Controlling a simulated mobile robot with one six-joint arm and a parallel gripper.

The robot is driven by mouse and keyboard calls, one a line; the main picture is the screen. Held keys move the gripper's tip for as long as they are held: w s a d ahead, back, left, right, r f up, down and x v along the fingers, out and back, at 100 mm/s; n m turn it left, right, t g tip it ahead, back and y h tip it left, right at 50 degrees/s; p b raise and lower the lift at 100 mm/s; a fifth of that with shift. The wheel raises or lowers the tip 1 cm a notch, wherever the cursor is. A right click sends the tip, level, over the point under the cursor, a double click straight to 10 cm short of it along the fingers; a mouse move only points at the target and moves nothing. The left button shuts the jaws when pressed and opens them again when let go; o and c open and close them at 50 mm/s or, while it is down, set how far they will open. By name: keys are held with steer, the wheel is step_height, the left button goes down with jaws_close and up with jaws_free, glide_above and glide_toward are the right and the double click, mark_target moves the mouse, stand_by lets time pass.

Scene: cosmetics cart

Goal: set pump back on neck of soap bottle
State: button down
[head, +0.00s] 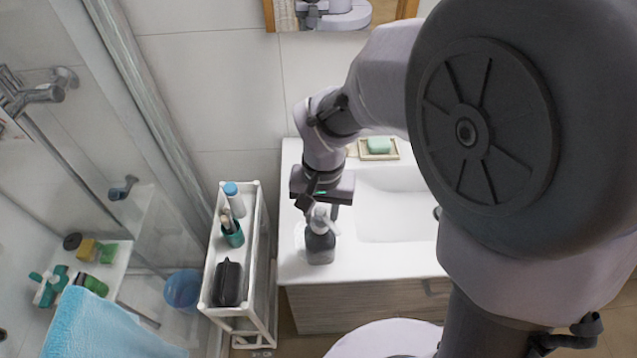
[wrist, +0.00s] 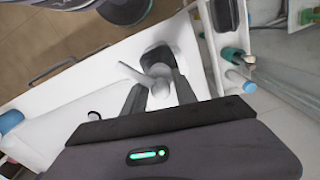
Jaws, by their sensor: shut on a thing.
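The soap bottle (head: 320,246), dark grey, stands upright on the white counter left of the basin. A pale grey pump (head: 320,218) with a spout sits at the top of the bottle in the head view. My gripper (head: 322,208) points down over it and is shut on the pump. In the wrist view the pump (wrist: 160,80) shows between my two dark fingers (wrist: 158,92), its spout pointing up and left. Part of the dark bottle (wrist: 158,56) shows beyond it. Whether the pump is seated on the neck or just above it cannot be told.
A white cart (head: 208,283) left of the counter holds a teal cup (head: 233,236), a blue-capped bottle (head: 235,203) and a black pouch (head: 228,284). A soap dish (head: 392,155) lies behind the basin (head: 390,210). The counter's front left is bare around the bottle.

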steer(key=shift+f, duration=0.15)
steer(key=shift+f+b, duration=0.35)
steer(key=shift+b, duration=0.15)
steer(key=shift+f, duration=0.3)
stand_by(0.3)
steer(key=c, duration=0.9)
jaws_free()
step_height(320, 180, up, 18)
steer(key=p, duration=0.5)
steer(key=shift+d+f, duration=0.2)
steer(key=shift+f, duration=0.05)
